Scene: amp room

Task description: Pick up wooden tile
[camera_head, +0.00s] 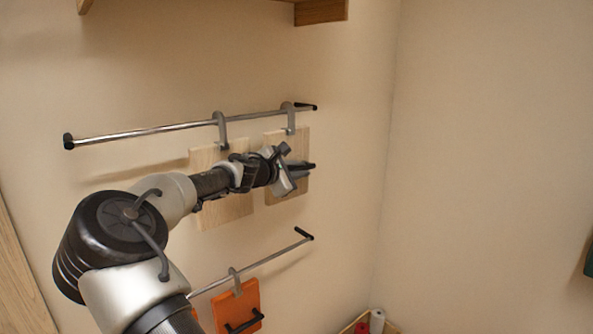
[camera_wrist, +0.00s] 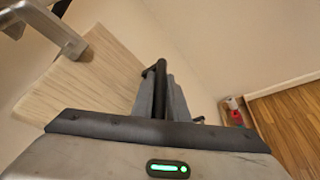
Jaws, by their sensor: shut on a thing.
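A pale wooden tile (camera_head: 300,143) hangs by a grey hook from the upper metal rail, against the wall. A second pale wooden tile (camera_head: 205,160) hangs to its left on another hook, partly hidden by my arm. My gripper (camera_head: 292,173) is in front of the right tile and is shut on its dark bar handle. In the wrist view, the tile (camera_wrist: 85,85) hangs under its hook (camera_wrist: 50,28), and the black handle (camera_wrist: 159,85) lies at the grey fingers. The fingers hide part of the handle and tile.
The upper rail (camera_head: 170,130) runs along the wall. Below it, a lower rail (camera_head: 255,265) holds an orange tile (camera_head: 240,308) with a black handle. A wooden shelf (camera_head: 320,11) is above. A tray with red and white items (camera_head: 376,320) sits low near the corner.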

